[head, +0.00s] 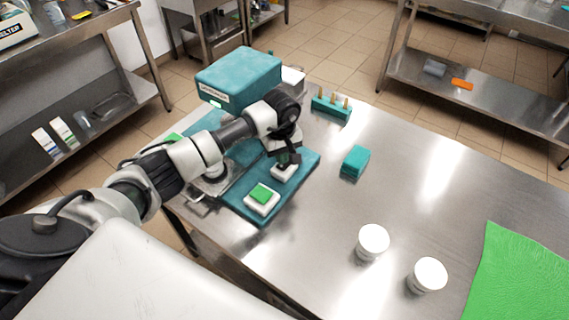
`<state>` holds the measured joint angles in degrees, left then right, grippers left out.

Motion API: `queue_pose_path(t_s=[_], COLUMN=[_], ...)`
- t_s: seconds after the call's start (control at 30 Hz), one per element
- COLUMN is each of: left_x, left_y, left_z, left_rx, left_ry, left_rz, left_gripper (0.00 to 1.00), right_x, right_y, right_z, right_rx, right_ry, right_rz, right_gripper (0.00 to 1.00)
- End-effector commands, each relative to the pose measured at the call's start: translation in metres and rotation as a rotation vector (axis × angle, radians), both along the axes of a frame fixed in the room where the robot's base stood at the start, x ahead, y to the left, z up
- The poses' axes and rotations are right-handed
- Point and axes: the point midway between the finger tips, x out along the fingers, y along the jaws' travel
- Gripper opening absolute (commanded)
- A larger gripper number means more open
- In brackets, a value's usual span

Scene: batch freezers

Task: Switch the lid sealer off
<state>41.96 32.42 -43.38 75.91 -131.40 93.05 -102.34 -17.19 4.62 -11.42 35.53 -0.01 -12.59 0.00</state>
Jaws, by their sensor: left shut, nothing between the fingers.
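The lid sealer (241,72) is a teal machine with a white label on its front edge, standing at the left end of the steel table. Its low teal base (240,212) reaches toward me. On the base sits a white switch housing with a green top (263,194). A second white housing (283,173) lies just beyond it, partly hidden by my gripper. My left gripper (289,160) is shut and empty, pointing down over this second housing. I cannot tell whether it touches. My left arm hides part of the sealer's middle. My right gripper is not in view.
On the steel table (420,185) stand a teal rack with pegs (331,107), a teal block (354,162) and two white-lidded tubs (373,242) (428,275). A green mat (520,280) covers the right front. The table's middle is clear.

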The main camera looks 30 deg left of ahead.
Motion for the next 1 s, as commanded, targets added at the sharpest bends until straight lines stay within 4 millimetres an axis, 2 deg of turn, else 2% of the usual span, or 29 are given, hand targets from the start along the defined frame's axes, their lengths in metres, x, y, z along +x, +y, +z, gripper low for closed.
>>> queue_pose_path(t_s=[1.0], left_x=[0.0000], left_y=[0.0001], left_z=[-0.0088], left_rx=[0.000], left_ry=[0.000], left_rz=[0.000], left_gripper=[0.00], right_x=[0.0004], right_y=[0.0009], right_z=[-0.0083], right_rx=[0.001], right_ry=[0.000], right_rz=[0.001], right_gripper=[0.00])
